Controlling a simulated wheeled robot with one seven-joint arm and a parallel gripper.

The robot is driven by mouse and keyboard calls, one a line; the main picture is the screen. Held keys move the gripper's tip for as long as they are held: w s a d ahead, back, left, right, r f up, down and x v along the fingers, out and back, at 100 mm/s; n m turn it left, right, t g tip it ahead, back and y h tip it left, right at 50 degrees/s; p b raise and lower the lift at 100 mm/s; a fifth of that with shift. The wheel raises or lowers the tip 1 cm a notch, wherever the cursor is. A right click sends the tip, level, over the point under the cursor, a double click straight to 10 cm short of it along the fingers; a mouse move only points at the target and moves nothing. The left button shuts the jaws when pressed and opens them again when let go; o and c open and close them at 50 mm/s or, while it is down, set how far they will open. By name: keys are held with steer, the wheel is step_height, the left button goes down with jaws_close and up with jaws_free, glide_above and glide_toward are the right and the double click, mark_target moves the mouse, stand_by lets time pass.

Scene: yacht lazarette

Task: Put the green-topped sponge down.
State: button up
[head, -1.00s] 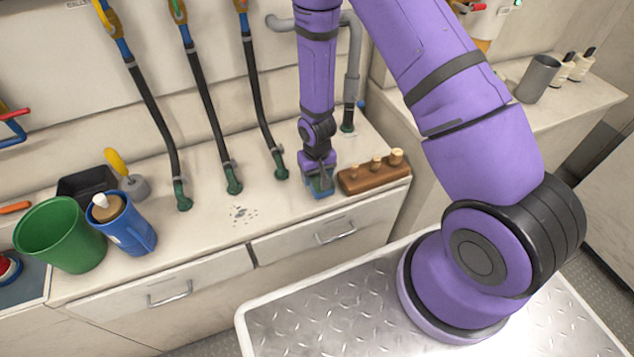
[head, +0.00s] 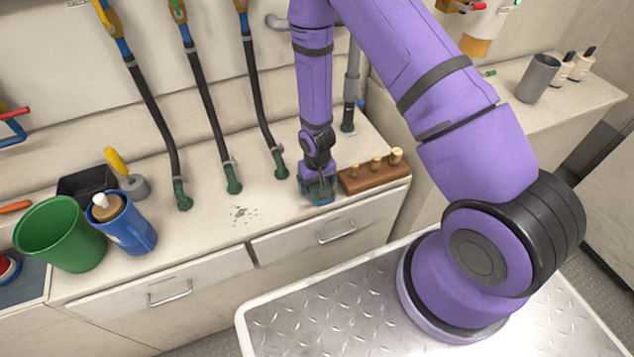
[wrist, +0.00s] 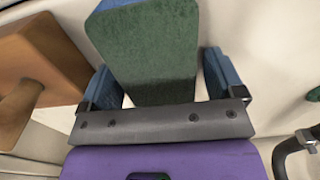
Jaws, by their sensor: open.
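The green-topped sponge (wrist: 150,60) shows in the wrist view as a block with a dark green face and a blue edge, lying between my gripper's two blue fingers. My gripper (wrist: 165,85) is open around it, with a narrow gap visible beside the right finger. In the head view my gripper (head: 320,192) points down at the front part of the counter (head: 205,205), just left of the wooden block. The sponge is mostly hidden by the fingers there. It appears to be at counter level, though its contact with the surface is hidden.
A brown wooden block with pegs (head: 374,175) stands close on the right of my gripper; it also shows in the wrist view (wrist: 40,65). Hoses (head: 262,110) come down to the counter on the left. A blue jug (head: 130,232) and green bucket (head: 62,234) stand further left.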

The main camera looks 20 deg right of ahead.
steer(key=shift+r, duration=0.1)
steer(key=s+d+r+t, duration=0.1)
steer(key=s+d+r, duration=0.1)
steer(key=r, duration=1.7)
steer(key=s+d+r+t, duration=0.1)
steer(key=d+r, duration=0.1)
steer(key=r, duration=1.6)
steer(key=s+d+r+t, duration=0.3)
steer(key=s+r, duration=1.4)
steer(key=s, duration=0.3)
steer(key=shift+o, duration=0.5)
steer(key=shift+w, duration=0.1)
